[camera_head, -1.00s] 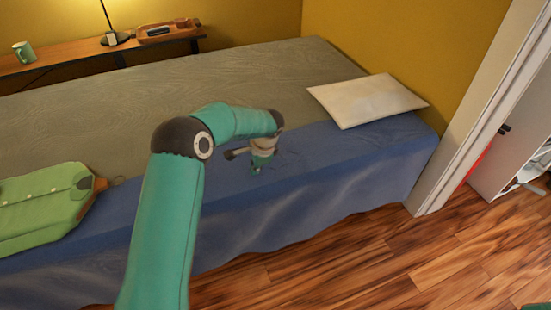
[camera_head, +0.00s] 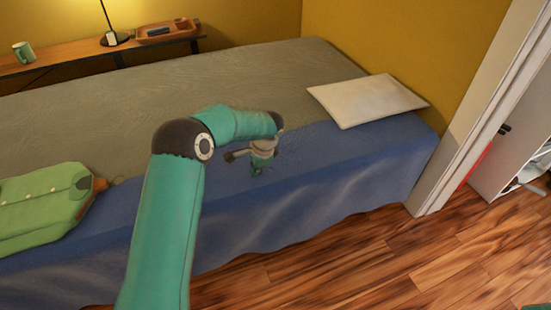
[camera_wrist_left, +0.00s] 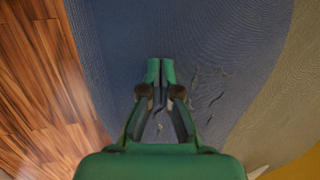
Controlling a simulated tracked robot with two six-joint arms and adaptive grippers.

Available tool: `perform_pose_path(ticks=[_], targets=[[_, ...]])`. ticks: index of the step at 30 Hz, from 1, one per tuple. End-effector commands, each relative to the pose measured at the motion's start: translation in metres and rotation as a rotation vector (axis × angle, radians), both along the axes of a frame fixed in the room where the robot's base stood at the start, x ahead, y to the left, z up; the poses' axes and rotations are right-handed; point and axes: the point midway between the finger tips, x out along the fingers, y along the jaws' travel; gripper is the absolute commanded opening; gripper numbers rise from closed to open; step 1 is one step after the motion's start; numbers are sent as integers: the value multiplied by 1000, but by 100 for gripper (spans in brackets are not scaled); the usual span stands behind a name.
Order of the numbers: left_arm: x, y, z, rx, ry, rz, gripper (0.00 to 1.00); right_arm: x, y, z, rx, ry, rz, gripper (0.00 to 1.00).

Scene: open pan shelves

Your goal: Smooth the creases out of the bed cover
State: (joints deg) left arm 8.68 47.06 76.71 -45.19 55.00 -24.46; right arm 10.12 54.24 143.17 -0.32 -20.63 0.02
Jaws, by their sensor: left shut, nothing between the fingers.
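A blue bed cover (camera_head: 330,185) lies along the near side of the bed and hangs over its front edge in wavy folds. In the left wrist view the cover (camera_wrist_left: 120,60) shows several small dark creases (camera_wrist_left: 205,92) just right of the fingers. My left gripper (camera_head: 257,171) points down at the cover near the bed's middle. In the left wrist view its fingertips (camera_wrist_left: 161,72) are together with nothing between them. I cannot tell for sure whether the tips touch the cloth. My right gripper is not in view.
A white pillow (camera_head: 367,100) lies at the right. A green garment (camera_head: 42,208) lies on the left of the bed. A grey-brown surface (camera_head: 230,75) covers the bed's back part. A lamp (camera_head: 113,38), mug (camera_head: 23,52) and tray (camera_head: 168,31) stand on the shelf behind. Wooden floor (camera_head: 400,260) is clear in front.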

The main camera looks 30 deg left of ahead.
Motion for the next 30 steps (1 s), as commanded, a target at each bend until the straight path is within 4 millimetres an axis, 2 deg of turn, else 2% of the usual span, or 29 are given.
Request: perform_pose_path(ticks=[30], targets=[[16,-14,-1,-1,1,-2,0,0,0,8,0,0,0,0]])
